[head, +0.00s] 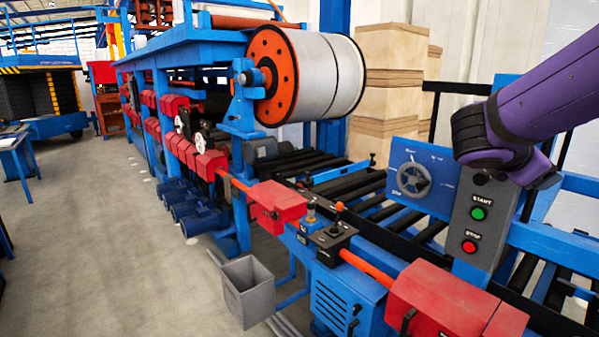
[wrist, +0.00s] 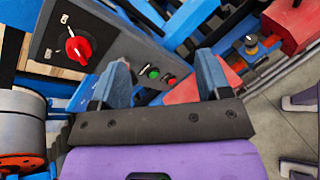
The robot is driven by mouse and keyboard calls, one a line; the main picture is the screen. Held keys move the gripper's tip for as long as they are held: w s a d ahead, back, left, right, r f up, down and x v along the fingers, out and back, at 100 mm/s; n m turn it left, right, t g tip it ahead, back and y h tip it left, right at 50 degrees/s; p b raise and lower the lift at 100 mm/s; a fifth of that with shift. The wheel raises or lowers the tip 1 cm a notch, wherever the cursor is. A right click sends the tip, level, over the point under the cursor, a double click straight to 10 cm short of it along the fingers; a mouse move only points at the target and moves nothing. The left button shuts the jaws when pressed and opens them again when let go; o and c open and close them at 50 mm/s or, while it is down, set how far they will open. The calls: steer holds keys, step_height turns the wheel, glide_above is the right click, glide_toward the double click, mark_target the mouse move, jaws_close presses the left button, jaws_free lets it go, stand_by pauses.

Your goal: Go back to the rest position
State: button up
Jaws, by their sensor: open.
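My gripper (wrist: 163,76) is open in the wrist view, its two blue-grey fingers spread with nothing held between them. Behind the gap show a green button (wrist: 153,72) and a red button (wrist: 168,82) on a dark grey control panel (wrist: 110,35). A red rotary knob (wrist: 78,47) sits on that panel, left of the fingers. In the head view my purple arm comes in from the upper right, over the grey box with the START button (head: 478,213) and STOP button (head: 469,246). My gripper's fingers cannot be made out there.
A blue panel with a grey dial (head: 412,178) stands left of the grey box. A joystick box (head: 333,240) and red covers (head: 450,300) line the front rail. A large roll (head: 315,75) hangs at upper centre.

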steer(key=s+a+f+m+y, duration=0.2)
steer(key=s+a+m+y, duration=0.3)
steer(key=s+m, duration=0.3)
steer(key=s+a+f+m+y, duration=0.1)
steer(key=s+a+m+y, duration=0.4)
steer(key=s+m+y, duration=0.2)
steer(key=shift+s+f+m+y, duration=0.4)
steer(key=shift+s+m, duration=0.4)
steer(key=shift+s, duration=0.2)
steer(key=shift+a, duration=0.1)
